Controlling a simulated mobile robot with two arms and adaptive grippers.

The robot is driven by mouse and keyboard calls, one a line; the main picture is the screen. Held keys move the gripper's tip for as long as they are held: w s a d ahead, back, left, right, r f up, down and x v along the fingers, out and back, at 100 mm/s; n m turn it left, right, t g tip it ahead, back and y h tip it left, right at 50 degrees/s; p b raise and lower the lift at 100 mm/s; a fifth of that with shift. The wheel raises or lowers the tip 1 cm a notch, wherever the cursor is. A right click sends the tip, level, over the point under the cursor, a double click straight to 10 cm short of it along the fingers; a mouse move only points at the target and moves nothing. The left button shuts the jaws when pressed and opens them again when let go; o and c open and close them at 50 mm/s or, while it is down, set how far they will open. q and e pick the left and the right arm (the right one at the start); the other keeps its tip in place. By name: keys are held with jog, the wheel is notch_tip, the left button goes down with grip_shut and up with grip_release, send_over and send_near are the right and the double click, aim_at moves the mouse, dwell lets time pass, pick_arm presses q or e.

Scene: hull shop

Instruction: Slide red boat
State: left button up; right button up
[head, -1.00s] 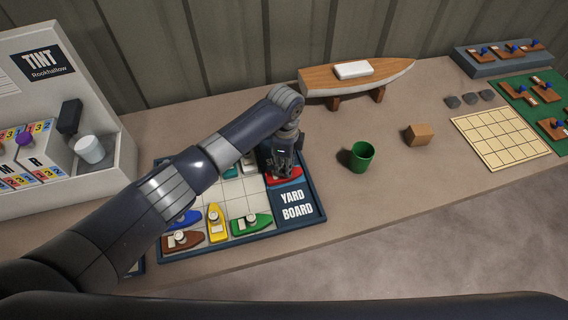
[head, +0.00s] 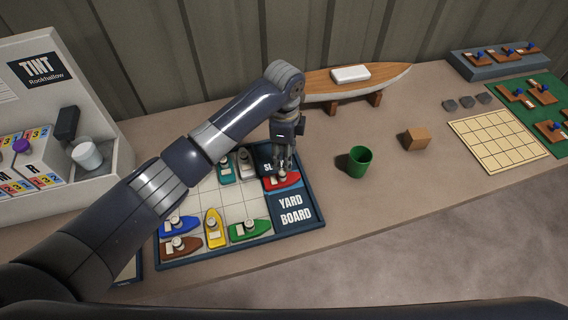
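The red boat (head: 284,183) lies in the dark right-hand strip of the yard board (head: 318,216), between a partly hidden label starting "SL" and the "YARD BOARD" lettering. My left gripper (head: 283,166) points down just above the red boat's cabin. Whether its fingers touch the cabin, and whether they are open, is too small to tell. Blue (head: 180,225), brown (head: 181,247), yellow (head: 215,229) and green (head: 250,230) boats stand along the board's near and left cells. A teal boat (head: 225,169) and a grey-white boat (head: 245,164) are at the back. My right gripper is out of view.
A green cup (head: 360,161) and a wooden block (head: 417,139) stand right of the board. A wooden hull model (head: 370,79) is behind. A tint cabinet (head: 105,150) is at left. A beige grid board (head: 498,140) lies at right. Board cells in the middle are empty.

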pick_arm(q)
notch_tip(320, 180, up, 5)
jog(key=shift+f, duration=0.1)
jog(key=shift+s, duration=0.1)
dwell(0.6)
